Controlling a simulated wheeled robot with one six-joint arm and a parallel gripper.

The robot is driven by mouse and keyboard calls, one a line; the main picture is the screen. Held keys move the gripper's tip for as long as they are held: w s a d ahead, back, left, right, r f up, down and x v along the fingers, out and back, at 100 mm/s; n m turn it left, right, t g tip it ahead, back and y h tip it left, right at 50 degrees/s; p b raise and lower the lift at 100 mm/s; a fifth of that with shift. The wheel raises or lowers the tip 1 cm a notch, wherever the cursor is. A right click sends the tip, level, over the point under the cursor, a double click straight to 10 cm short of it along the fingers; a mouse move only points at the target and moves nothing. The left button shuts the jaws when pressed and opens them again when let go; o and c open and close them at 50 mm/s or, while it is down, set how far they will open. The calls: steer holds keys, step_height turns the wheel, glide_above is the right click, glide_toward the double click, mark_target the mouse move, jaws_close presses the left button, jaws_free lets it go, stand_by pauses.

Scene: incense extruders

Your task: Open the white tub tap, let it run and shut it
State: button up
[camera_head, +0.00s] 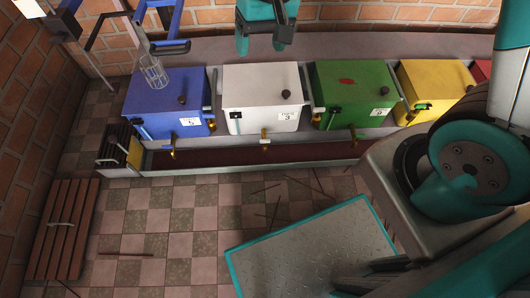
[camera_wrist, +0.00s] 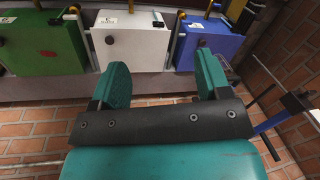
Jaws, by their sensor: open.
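The white tub (camera_head: 262,92) stands between the blue and green tubs, with a dark knob on its lid. Its small brass tap (camera_head: 265,138) is low on the front, above the trough; I cannot tell its handle's position, and no stream is visible. The wrist view shows the white tub (camera_wrist: 140,47) upside down, with its tap (camera_wrist: 131,6) at the top edge. My gripper (camera_head: 262,42) is above and behind the white tub, apart from the tap. In the wrist view my gripper (camera_wrist: 164,80) has its teal fingers wide apart, with nothing between them.
The blue tub (camera_head: 165,100) carries a wire basket (camera_head: 152,75). Green (camera_head: 352,85) and yellow (camera_head: 435,82) tubs stand to the right. The dark trough (camera_head: 220,158) runs along the front. A metal platform (camera_head: 310,250) and thin sticks lie on the tiled floor.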

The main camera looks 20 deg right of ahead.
mark_target(265, 140)
steer(key=w+d+f+m+b, duration=0.1)
steer(key=f+b, duration=0.7)
steer(key=f, duration=0.8)
steer(key=w+d+f+m+h+b, duration=0.1)
steer(key=w+f+b, duration=0.2)
steer(key=f+b, duration=0.5)
steer(key=w+d+f+m+h+b, duration=0.1)
steer(key=f+b, duration=0.7)
steer(key=f, duration=1.8)
steer(key=shift+w+d+m, duration=0.2)
steer(key=shift+w+m, duration=0.2)
steer(key=shift+w, duration=0.4)
steer(key=shift+r, duration=0.1)
steer(key=c, duration=0.9)
